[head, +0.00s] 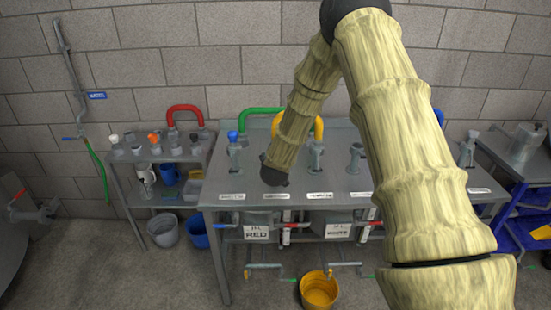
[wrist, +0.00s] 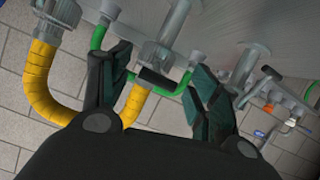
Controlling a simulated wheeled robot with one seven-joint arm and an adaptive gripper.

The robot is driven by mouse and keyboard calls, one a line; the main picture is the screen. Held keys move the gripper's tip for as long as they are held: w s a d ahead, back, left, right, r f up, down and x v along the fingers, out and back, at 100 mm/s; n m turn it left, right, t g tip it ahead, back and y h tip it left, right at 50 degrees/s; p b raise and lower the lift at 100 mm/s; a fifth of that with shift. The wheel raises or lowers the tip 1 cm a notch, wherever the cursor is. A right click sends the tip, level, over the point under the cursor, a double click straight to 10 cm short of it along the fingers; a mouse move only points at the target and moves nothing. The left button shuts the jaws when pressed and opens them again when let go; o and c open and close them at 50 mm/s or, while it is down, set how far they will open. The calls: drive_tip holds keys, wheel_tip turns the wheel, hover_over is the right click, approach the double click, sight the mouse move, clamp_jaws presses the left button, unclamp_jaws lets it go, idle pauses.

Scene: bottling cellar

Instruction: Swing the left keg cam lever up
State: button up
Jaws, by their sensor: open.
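In the wrist view, my gripper (wrist: 160,62) is open, with its two dark fingers apart. A short dark bar, which looks like a cam lever (wrist: 155,78), shows in the gap between the fingers. It is beside a grey metal coupling (wrist: 165,42); contact with a finger cannot be told. A yellow hose (wrist: 40,82) and a green hose (wrist: 100,36) run close by. In the head view, my arm comes down over the metal bench (head: 330,182), hiding part of its top. My fingers cannot be made out there, and the lever cannot be picked out.
Below the bench hang a RED sign (head: 256,232) and a WHITE sign (head: 338,231), near red-handled valves. A yellow bucket (head: 318,291) stands on the floor. A side shelf (head: 140,160) stands left, a blue cart (head: 520,205) right.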

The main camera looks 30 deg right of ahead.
drive_tip(key=v, duration=1.1)
drive_tip(key=shift+d+r, duration=0.1)
drive_tip(key=shift+r, duration=0.05)
